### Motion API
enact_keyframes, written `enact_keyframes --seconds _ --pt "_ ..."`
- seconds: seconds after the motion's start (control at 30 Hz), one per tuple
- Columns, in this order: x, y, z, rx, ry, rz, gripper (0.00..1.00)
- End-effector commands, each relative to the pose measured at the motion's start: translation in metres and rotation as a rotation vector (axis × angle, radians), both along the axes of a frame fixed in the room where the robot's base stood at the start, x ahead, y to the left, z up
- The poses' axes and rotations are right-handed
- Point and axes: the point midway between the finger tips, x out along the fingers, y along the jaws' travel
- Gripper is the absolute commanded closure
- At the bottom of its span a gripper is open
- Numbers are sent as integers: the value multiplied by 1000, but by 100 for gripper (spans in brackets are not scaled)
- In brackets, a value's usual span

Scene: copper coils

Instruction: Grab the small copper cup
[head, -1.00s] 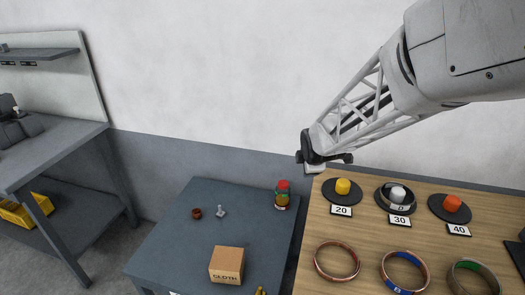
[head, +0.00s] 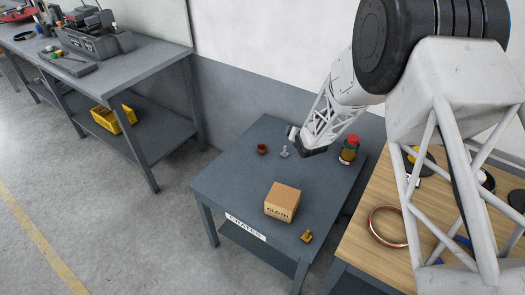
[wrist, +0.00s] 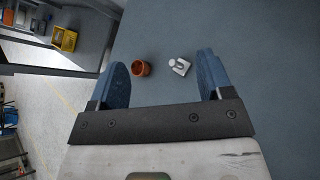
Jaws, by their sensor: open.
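The small copper cup (head: 262,149) stands on the grey table (head: 235,190), near its far left part. It also shows in the wrist view (wrist: 141,68), between the fingers and closer to the left one. My gripper (head: 292,132) is above the table's far side, to the right of the cup in the head view. In the wrist view my gripper (wrist: 160,75) has its two blue fingers wide apart with nothing held. A small light-grey metal part (head: 284,152) stands just right of the cup and shows in the wrist view (wrist: 180,65) too.
A cardboard box marked CLOTH (head: 282,201) and a small yellow item (head: 306,236) are nearer the front. A red-topped jar (head: 349,150) stands at the table's right. A wooden table (head: 365,245) with a copper ring (head: 388,227) is on the right.

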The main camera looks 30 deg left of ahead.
Motion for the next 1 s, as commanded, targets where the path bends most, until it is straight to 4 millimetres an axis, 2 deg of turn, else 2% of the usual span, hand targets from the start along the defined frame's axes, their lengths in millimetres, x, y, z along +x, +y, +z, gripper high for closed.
enact_keyframes --seconds 0.03,0.2,0.3,0.43,0.6,1.0 --pt "-6 15 -18 -21 -36 48 27" --pt "-26 59 -68 -85 -189 207 27" --pt "-37 78 -92 -114 -266 280 27" --pt "-48 95 -112 -137 -339 343 27" --pt "-56 105 -124 -151 -385 379 27" --pt "-56 105 -125 -152 -389 383 27"
